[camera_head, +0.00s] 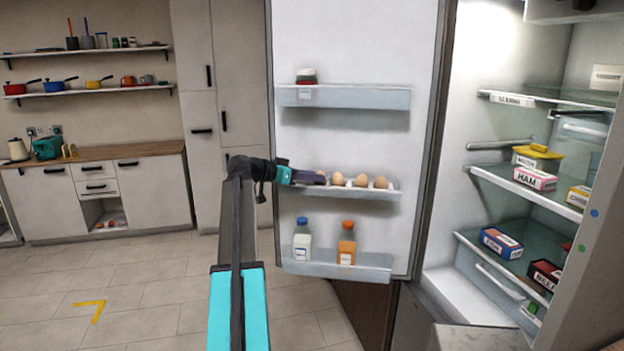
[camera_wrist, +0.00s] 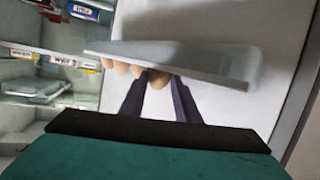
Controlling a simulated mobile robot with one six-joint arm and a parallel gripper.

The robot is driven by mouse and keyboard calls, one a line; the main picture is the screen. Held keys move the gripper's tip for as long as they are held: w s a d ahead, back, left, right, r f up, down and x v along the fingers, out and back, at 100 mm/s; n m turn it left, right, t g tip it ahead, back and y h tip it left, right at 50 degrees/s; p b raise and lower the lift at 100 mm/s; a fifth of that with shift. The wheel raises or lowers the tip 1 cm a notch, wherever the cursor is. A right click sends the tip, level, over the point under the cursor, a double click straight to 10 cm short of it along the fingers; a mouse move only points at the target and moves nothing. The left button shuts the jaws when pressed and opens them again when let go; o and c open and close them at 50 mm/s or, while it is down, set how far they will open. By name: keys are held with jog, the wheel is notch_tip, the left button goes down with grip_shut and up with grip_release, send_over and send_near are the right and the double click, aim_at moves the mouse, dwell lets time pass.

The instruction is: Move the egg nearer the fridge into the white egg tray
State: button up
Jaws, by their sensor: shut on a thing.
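The white egg tray (camera_head: 390,194) is fixed to the inside of the open fridge door, at middle height. Several brown eggs (camera_head: 361,180) stand in a row along it. My gripper (camera_head: 318,178) reaches in from the left and is shut on the leftmost egg (camera_head: 321,173), at the tray's left part. In the wrist view, that egg (camera_wrist: 158,79) sits between the two dark fingers (camera_wrist: 158,92), with other eggs (camera_wrist: 121,67) beyond it to the left. The tray (camera_wrist: 180,58) also shows there. I cannot tell whether the held egg touches the tray.
A lower door shelf (camera_head: 335,264) holds a milk-like bottle (camera_head: 302,245) and an orange bottle (camera_head: 346,247). An upper door shelf (camera_head: 370,97) is above. The open fridge with boxed food (camera_head: 535,179) stands right. Left of the door, the floor is clear.

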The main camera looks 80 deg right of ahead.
jog(key=shift+f, duration=0.2)
jog(key=o, duration=1.2)
jog(key=b+v, duration=0.4)
jog(key=v, duration=1)
jog(key=shift+s, duration=0.1)
